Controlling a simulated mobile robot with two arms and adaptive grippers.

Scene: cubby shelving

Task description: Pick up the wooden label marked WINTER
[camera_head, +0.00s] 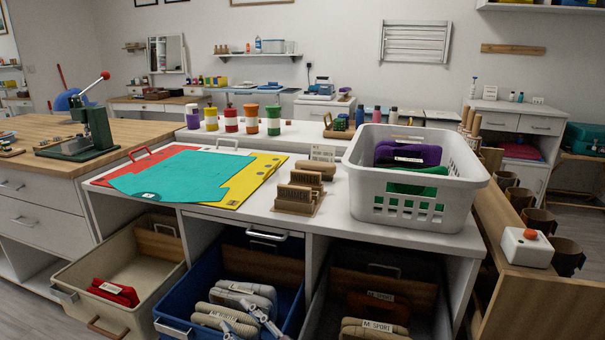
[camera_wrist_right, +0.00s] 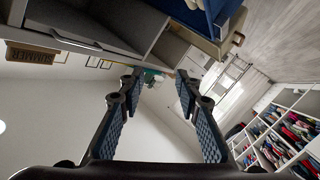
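Several small wooden labels stand in a wooden rack (camera_head: 299,206) on the white counter, left of the white basket. In the right wrist view a wooden label that seems to read SUMMER (camera_wrist_right: 32,54) shows upside down at the left edge. My right gripper (camera_head: 238,314) is low at the bottom middle, in front of the blue drawer bin and below the counter top. In its wrist view the two fingers (camera_wrist_right: 160,95) are wide apart with nothing between them. My left gripper is not in view.
A white basket (camera_head: 418,215) with purple and green items stands right of the rack. Coloured folders (camera_head: 185,180) lie to its left. Open bins in cream (camera_head: 75,275), blue (camera_head: 178,292) and grey jut out below. A wooden-sided unit (camera_head: 540,295) stands at the right.

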